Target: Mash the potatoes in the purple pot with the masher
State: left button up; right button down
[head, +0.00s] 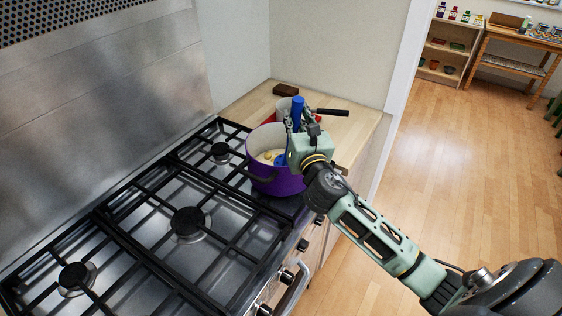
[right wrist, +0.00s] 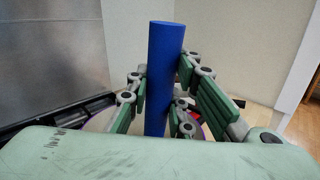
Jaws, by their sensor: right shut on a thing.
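The purple pot (head: 275,181) stands on the right end of the cooker's grates, with pale yellowish potato pieces (head: 268,155) inside. My right gripper (head: 298,124) is at the pot's right rim and is shut on the blue handle of the masher (head: 297,104). The handle stands about upright. The masher's lower blue part shows at the pot's inner right side, and its head is hidden. In the right wrist view the blue masher handle (right wrist: 164,80) rises between the fingers, and a bit of purple rim shows low behind them. My left gripper is not in view.
Black grates (head: 165,255) and burners cover the cooker left of the pot. Behind the pot, the wooden counter (head: 257,107) holds a red thing with a dark handle (head: 333,112), partly hidden, and a small dark brown block (head: 286,90). Wooden floor lies open at right.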

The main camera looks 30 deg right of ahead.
jog(key=w+d, duration=0.2)
jog(key=d, duration=0.2)
jog(key=shift+w+d+r, duration=0.1)
jog(key=shift+w+d, duration=0.3)
dwell(0.4)
jog(key=shift+p, duration=0.6)
dwell(1.0)
dwell(0.4)
